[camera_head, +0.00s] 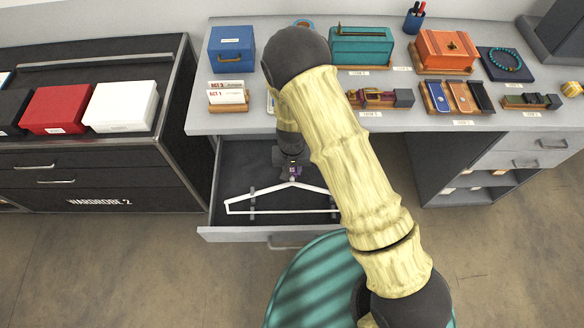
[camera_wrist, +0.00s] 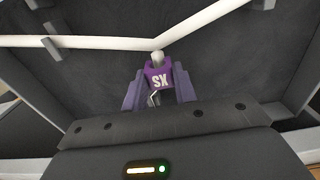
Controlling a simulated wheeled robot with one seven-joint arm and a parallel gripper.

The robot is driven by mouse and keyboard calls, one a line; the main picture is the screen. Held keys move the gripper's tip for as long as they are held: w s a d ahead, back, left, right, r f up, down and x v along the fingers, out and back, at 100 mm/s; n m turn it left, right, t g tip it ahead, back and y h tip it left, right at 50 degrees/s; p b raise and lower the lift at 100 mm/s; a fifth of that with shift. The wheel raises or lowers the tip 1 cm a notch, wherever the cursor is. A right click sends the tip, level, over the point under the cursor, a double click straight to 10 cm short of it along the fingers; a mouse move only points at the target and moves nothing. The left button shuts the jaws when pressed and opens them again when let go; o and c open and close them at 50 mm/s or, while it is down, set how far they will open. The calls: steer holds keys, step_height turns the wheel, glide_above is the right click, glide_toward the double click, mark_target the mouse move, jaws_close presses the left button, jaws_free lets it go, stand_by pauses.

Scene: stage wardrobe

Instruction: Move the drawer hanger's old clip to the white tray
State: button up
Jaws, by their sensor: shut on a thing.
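The white hanger (camera_head: 276,208) lies in the open drawer (camera_head: 222,234). The wrist view shows its white bars (camera_wrist: 110,43) meeting at a peak. A purple clip marked with white letters that look like "XS" (camera_wrist: 160,78) sits right by that peak. My gripper (camera_wrist: 160,92) is shut on the clip, with a purple-grey finger on each side. I cannot tell whether the clip still touches the hanger. In the head view the clip (camera_head: 293,171) is small and partly hidden by my gripper.
The drawer's front edge and side walls surround my gripper. The grey counter (camera_head: 205,122) above holds a blue box (camera_head: 231,50), ACT cards (camera_head: 227,92), a teal box (camera_head: 362,47) and an orange box (camera_head: 446,50). Red (camera_head: 57,108) and white (camera_head: 121,105) boxes stand left.

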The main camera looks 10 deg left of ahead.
mark_target(292, 170)
steer(key=shift+r+p, duration=2.75)
steer(key=shift+r, duration=0.8)
steer(key=shift+f, duration=0.1)
steer(key=w+d+m+b, duration=0.1)
steer(key=w+d, duration=0.2)
steer(key=d, duration=1)
steer(key=w+d+m, duration=0.1)
steer(key=w+d, duration=0.3)
steer(key=d, duration=0.8)
steer(key=shift+w+d+f+m+b, duration=0.2)
steer(key=shift+d+f+m+b, duration=0.05)
steer(key=shift+d+m+b, duration=0.1)
